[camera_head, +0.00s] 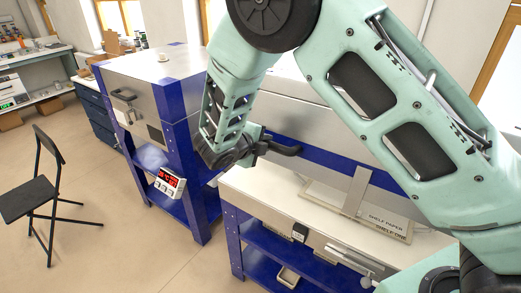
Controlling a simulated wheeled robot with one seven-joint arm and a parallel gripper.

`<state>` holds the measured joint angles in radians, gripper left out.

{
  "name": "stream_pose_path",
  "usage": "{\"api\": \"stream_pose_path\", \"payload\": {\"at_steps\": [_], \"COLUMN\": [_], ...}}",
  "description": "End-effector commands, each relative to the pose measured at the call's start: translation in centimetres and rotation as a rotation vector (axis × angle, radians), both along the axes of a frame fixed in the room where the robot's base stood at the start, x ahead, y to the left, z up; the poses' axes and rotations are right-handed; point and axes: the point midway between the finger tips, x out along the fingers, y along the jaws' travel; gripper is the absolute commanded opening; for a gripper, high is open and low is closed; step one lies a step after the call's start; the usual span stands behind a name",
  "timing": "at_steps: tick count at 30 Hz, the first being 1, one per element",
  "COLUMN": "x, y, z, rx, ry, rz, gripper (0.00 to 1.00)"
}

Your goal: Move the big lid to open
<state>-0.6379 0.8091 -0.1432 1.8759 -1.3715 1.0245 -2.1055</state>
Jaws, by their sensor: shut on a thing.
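The big lid (290,118) is a wide grey metal cover behind my arm, with a blue strip along its lower edge. It appears raised above the white bed (258,190) of the near kiln. A dark bar handle (286,150) sticks out at the lid's front. My gripper (256,147) is shut at the left end of this handle. The fingertips are small and partly hidden by my wrist. My arm covers much of the lid's right side, so its full tilt cannot be told.
Labelled shelf paper (385,222) lies on the white bed. A black folding chair (40,190) stands on the open floor at far left.

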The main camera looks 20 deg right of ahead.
Motion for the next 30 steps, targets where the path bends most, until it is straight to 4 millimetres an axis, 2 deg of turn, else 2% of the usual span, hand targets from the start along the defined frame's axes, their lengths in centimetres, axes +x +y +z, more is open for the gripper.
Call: {"api": "stream_pose_path", "payload": {"at_steps": [1,12,21,30], "x": [0.3,2.4,3.6,4.1], "y": [-0.4,-3.2,-5.0,-5.6], "z": [2.6,10.7,14.3,15.3], "rx": [-0.002,-0.004,-0.005,-0.005], "ry": [-0.004,-0.006,-0.004,-0.004], "rz": [-0.001,-0.001,-0.001,0.0], "gripper": [0.0,0.0,0.0,0.0]}}
